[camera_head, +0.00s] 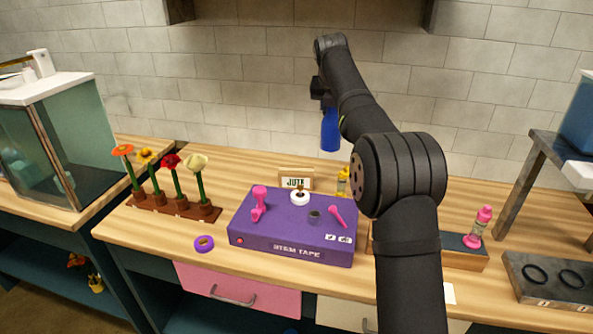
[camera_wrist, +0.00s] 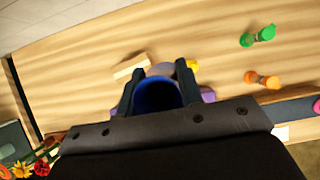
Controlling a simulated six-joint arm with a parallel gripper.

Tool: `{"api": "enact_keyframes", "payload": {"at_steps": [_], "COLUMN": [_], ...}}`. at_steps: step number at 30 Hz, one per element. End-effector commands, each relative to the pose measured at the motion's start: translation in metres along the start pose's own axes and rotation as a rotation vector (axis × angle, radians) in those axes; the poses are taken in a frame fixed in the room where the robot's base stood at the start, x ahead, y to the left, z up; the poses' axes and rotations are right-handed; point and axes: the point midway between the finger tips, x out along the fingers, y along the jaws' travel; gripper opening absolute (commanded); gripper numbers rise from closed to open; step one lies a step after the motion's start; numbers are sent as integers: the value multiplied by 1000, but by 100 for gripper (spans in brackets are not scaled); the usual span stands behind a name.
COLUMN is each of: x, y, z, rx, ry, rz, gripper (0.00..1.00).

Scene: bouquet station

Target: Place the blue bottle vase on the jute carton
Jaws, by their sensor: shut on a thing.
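My gripper (camera_head: 321,94) is shut on the blue bottle vase (camera_head: 330,132) and holds it upright in the air, in front of the tiled wall. In the wrist view the vase (camera_wrist: 155,97) shows between the two fingers (camera_wrist: 157,78). A small tan piece labelled JUTE (camera_head: 296,182) stands on the table behind a purple box. No other surface marked jute is visible, and I cannot tell how deep this piece is.
The purple STEM TAPE box (camera_head: 292,246) carries pink items and a white spool. A yellow bottle (camera_head: 343,183) stands by the JUTE piece. A flower rack (camera_head: 170,206) is at left, a pink bottle (camera_head: 480,226) at right. Green (camera_wrist: 258,36) and orange (camera_wrist: 262,79) bottles show in the wrist view.

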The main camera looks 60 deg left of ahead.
Motion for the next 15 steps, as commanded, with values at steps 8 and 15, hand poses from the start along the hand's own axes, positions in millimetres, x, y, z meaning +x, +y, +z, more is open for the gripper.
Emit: {"api": "enact_keyframes", "payload": {"at_steps": [8,15], "x": [11,41], "y": [43,96], "z": [-10,-21], "rx": [-60,-60], "ry": [-5,-4], "rz": [35,35], "gripper": [0,0]}}
